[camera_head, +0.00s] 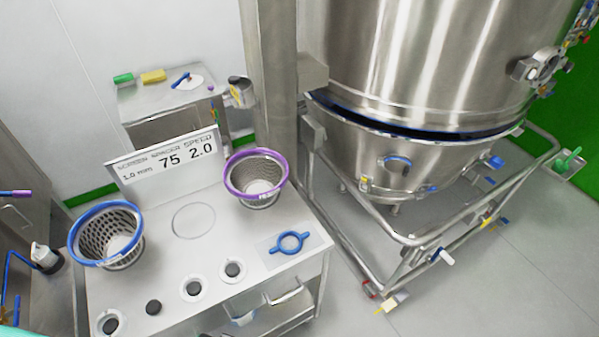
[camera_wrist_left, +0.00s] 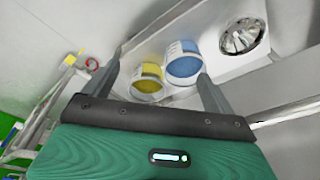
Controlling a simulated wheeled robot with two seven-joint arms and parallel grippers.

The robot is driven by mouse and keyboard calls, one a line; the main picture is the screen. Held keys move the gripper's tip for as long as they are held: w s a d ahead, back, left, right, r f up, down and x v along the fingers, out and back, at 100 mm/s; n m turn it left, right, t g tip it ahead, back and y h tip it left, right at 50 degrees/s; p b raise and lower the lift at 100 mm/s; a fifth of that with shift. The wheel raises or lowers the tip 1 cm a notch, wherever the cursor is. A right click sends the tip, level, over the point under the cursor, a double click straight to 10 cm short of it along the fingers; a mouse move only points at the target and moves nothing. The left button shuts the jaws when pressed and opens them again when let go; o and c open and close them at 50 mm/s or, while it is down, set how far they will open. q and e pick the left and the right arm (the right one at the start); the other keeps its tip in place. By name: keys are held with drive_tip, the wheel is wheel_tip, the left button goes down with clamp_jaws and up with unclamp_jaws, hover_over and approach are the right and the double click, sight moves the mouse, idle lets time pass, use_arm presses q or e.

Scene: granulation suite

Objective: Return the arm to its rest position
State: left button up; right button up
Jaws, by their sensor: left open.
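My left gripper (camera_wrist_left: 157,70) shows in the left wrist view with its two dark fingers spread apart. Nothing is held between them. Beyond the fingertips are a yellow-banded white container (camera_wrist_left: 146,84) and a blue-banded white container (camera_wrist_left: 182,66) in a pale tray or shelf, apart from the gripper as far as I can tell. In the head view only a teal sliver at the bottom left corner shows, perhaps part of my left arm; the gripper itself is hidden there. My right gripper is in neither view.
A steel cart (camera_head: 175,285) carries a blue-rimmed basket (camera_head: 108,240), a purple-rimmed basket (camera_head: 257,182), a blue wing-shaped part (camera_head: 290,242) and a sign (camera_head: 164,162). A large steel vessel (camera_head: 420,60) stands on a tubular frame (camera_head: 420,240) at right. Grey floor (camera_head: 500,290) is open at lower right.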

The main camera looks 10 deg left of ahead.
use_arm(q)
drive_tip(key=s+a+f+g+b, duration=0.1)
drive_tip(key=s+f+b, duration=0.35)
drive_tip(key=f, duration=0.75)
drive_tip(key=s+f+b, duration=0.3)
drive_tip(key=s+f, duration=0.2)
drive_tip(key=f, duration=0.8)
drive_tip(key=s+a+f+b, duration=0.2)
drive_tip(key=s+f+b, duration=0.2)
drive_tip(key=s+f, duration=0.7)
drive_tip(key=shift+a+f+g+b, duration=0.3)
drive_tip(key=shift+a+f+b, duration=0.05)
drive_tip(key=shift+f, duration=0.2)
